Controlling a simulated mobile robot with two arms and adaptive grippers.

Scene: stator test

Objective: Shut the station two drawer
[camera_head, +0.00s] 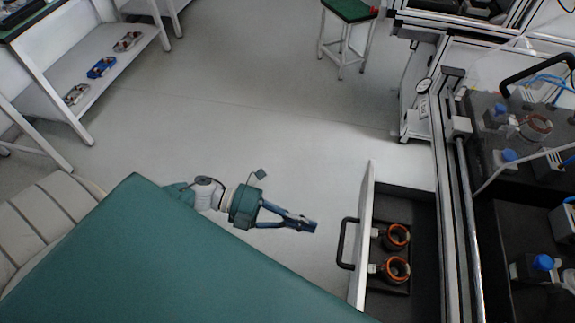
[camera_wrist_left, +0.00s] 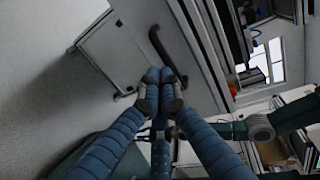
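The drawer (camera_head: 422,222) stands open on the right of the head view, with a pale front panel (camera_head: 361,250) and a black bar handle (camera_head: 345,243) facing left. Two copper-wound stators, an upper one (camera_head: 396,236) and a lower one (camera_head: 396,269), lie inside it. My left gripper (camera_head: 308,224) is left of the handle, pointing toward it, with a gap between them in the head view. Its blue fingers meet at the tips in the left wrist view (camera_wrist_left: 160,78), with nothing seen between them. The handle (camera_wrist_left: 167,55) shows just beyond the tips there. My right gripper is not seen.
The workstation's metal frame rail (camera_head: 462,200) runs along the drawer's right side. A green-topped stool (camera_head: 350,10) stands at the back. A shelf bench (camera_head: 95,65) with several small parts is at upper left. The floor (camera_head: 270,120) between is clear.

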